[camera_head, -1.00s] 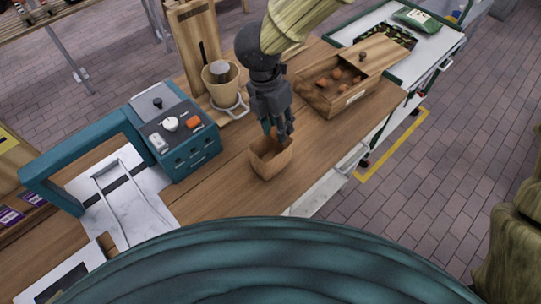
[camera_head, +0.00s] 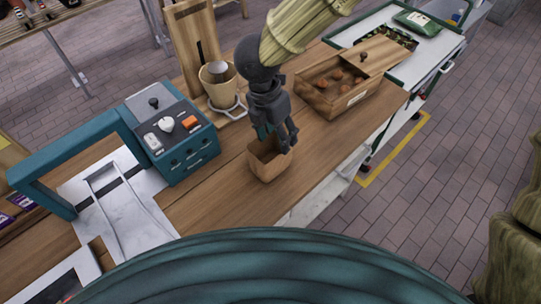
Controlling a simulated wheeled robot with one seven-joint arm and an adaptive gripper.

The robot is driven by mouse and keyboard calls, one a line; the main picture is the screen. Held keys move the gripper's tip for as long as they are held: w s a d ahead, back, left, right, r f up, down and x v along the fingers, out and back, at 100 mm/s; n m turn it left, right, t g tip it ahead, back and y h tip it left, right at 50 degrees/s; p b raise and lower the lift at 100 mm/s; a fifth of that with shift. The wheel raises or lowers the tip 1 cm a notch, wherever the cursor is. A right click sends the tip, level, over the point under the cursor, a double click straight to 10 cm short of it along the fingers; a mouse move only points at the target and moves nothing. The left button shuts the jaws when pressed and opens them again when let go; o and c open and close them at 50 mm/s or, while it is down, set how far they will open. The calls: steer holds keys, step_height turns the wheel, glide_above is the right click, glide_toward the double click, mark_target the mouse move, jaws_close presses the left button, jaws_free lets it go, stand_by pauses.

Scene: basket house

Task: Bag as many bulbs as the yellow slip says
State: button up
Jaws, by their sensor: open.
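My gripper (camera_head: 278,145) is open and points down over the mouth of a small brown paper bag (camera_head: 271,167) on the wooden bench. Its fingertips are at or just inside the bag's rim; how deep I cannot tell. The inside of the bag is mostly hidden. Several brown bulbs (camera_head: 342,78) lie in a wooden box (camera_head: 351,97) behind and to the right, its lid (camera_head: 376,54) slid partly aside. A yellow slip (camera_head: 5,140) may be the yellow patch at the left edge; no writing is readable.
A teal sealing machine (camera_head: 172,135) stands on the bench (camera_head: 225,195) at left. A cup-like holder (camera_head: 221,85) on a wooden stand is behind the bag. A white trolley (camera_head: 430,55) is at the back right. Bare bench lies right of the bag.

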step_height(320, 180, up, 12)
steer(key=a, duration=0.2)
stand_by(0.5)
steer(key=shift+f, duration=0.1)
